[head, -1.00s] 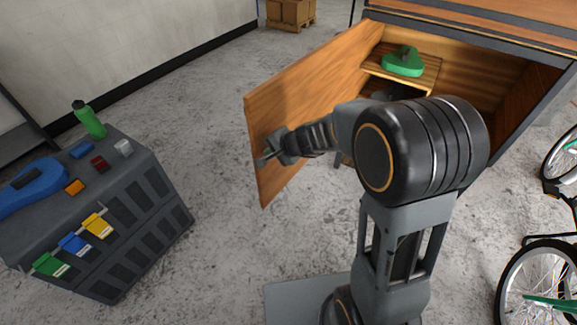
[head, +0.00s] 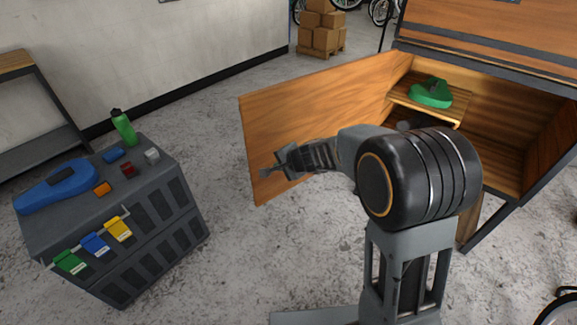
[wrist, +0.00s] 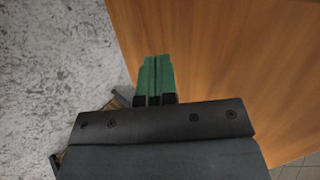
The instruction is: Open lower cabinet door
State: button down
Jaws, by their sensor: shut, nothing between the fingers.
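The lower cabinet door (head: 315,112) is a wooden panel that stands wide open, swung out to the left of the cabinet (head: 490,135). In the wrist view the door (wrist: 230,60) fills the right side as a broad wooden face. My gripper (head: 264,174) is in front of the door near its outer left edge. Its green fingers (wrist: 155,78) are closed together with nothing between them. Whether the fingertips touch the door I cannot tell. No handle is visible.
Inside the cabinet a green object (head: 431,94) lies on a wooden shelf (head: 447,108). A grey tool cart (head: 140,220) with a green bottle (head: 123,127) and a blue item (head: 55,187) stands to the left. Boxes (head: 322,30) sit on a pallet behind. Floor between cart and door is clear.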

jog(key=s+d+r+n+g+h+p, duration=0.1)
jog(key=s+d+r+n+g+p, duration=0.2)
jog(key=s, duration=0.6)
jog(key=s+d+r+n+g+h+p, duration=0.1)
jog(key=s+d+r+n+p, duration=0.15)
jog(key=s+d+r, duration=0.45)
jog(key=s+d+r+n+h+p, duration=0.4)
jog(key=s+r+p, duration=0.3)
jog(key=s+r, duration=0.1)
jog(key=shift+s+d+r, duration=0.35)
jog(key=shift+s, duration=0.35)
